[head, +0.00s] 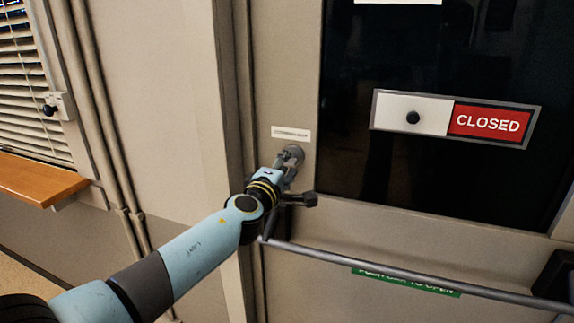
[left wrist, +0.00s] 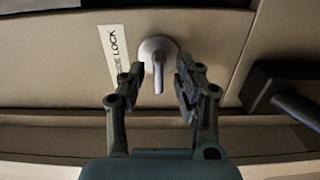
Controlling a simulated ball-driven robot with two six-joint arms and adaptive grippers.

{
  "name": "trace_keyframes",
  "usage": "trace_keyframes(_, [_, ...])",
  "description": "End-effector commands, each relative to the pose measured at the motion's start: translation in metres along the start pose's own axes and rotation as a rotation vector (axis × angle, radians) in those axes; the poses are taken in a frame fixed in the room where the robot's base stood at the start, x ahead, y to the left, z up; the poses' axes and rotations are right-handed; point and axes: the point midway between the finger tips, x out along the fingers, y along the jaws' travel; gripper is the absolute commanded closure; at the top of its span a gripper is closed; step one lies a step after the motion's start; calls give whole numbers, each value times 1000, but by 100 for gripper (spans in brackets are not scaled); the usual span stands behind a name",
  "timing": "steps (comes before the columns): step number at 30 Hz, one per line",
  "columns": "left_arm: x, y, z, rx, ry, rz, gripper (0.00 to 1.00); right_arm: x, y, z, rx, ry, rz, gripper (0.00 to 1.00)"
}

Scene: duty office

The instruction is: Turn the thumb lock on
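In the left wrist view the thumb lock (left wrist: 157,51) shows a round plate with a narrow lever pointing toward the bottom of the picture. My left gripper (head: 286,167) is right at the lock. In the left wrist view its two dark fingers (left wrist: 159,78) are apart, one on each side of the lever, with visible gaps. I cannot tell any contact. My right gripper is in neither view.
A white label (head: 291,134) sits above the lock. A push bar (head: 400,275) with a green sign (head: 430,286) crosses the door below. A sliding sign (head: 455,119) reads CLOSED on the dark glass. A wooden sill (head: 38,180) and blinds are at left.

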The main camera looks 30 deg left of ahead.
Motion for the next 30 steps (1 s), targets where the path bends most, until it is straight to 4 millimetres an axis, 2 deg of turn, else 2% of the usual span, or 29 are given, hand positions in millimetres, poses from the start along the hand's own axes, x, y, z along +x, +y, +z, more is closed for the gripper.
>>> trace_keyframes(18, [-67, 0, 0, -2, -1, 5, 67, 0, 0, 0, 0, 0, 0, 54])
trace_keyframes(30, [-73, 0, 0, -2, 0, 6, 67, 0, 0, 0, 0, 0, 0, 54])
